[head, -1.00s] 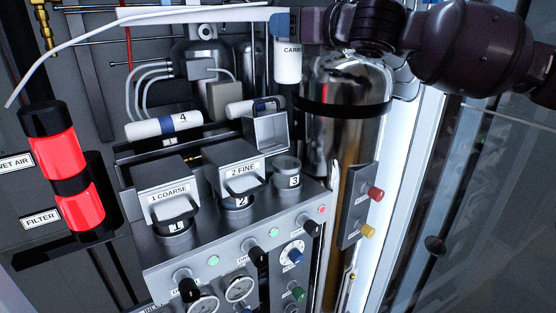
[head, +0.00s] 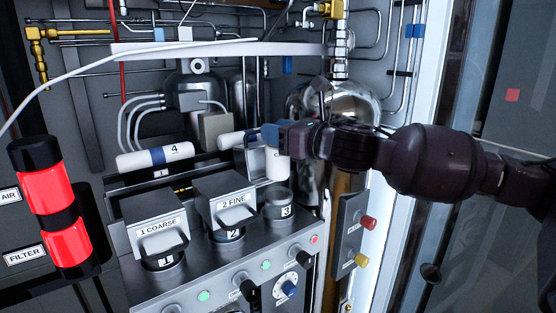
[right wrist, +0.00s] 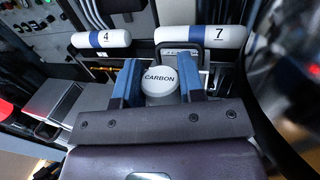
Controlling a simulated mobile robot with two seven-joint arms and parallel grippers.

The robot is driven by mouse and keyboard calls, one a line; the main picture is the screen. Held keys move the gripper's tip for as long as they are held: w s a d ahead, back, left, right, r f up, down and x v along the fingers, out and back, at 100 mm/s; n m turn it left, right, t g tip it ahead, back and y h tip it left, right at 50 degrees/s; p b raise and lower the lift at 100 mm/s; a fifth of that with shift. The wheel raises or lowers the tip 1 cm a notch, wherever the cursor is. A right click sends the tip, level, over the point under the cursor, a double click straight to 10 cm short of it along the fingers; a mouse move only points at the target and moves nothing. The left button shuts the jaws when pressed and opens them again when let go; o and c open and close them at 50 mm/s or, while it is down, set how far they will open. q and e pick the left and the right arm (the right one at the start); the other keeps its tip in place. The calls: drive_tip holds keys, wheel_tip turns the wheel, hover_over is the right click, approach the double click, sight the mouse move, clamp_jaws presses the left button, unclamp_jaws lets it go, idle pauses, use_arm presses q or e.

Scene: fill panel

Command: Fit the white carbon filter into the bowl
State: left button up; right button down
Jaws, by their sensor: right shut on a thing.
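The white carbon filter (head: 277,168) hangs upright from my right gripper (head: 272,137). The gripper is shut on its top end. In the right wrist view the round cap marked CARBON (right wrist: 160,80) sits between the blue fingers. The open bowl marked 3 (head: 279,207) stands at the right end of the panel's top. In the head view the filter's lower end is just above the bowl's rim, perhaps slightly behind it; the depth is hard to tell. My left gripper is not in view.
Left of the bowl stand the housings 2 FINE (head: 225,200) and 1 COARSE (head: 156,228). Behind are white cylinders marked 4 (head: 155,158) and 7 (right wrist: 200,36). A shiny tank (head: 340,110) stands close behind and right of my right gripper.

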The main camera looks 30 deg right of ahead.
sight(288, 161)
drive_tip(key=shift+f, duration=3)
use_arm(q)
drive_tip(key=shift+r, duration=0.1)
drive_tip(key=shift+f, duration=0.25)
use_arm(e)
drive_tip(key=shift+f, duration=0.65)
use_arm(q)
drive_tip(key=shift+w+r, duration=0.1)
use_arm(e)
drive_tip(key=c, duration=0.7)
unclamp_jaws()
drive_tip(key=shift+r, duration=0.7)
drive_tip(key=b+v, duration=0.1)
drive_tip(key=v, duration=0.4)
drive_tip(key=shift+s+d+f+b, duration=0.2)
drive_tip(key=shift+s+b, duration=0.1)
drive_tip(key=shift+s, duration=0.05)
drive_tip(key=shift+b+v, duration=0.3)
drive_tip(key=shift+v, duration=0.85)
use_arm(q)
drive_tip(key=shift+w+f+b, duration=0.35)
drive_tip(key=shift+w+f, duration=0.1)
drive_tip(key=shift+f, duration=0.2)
use_arm(e)
drive_tip(key=shift+v, duration=2)
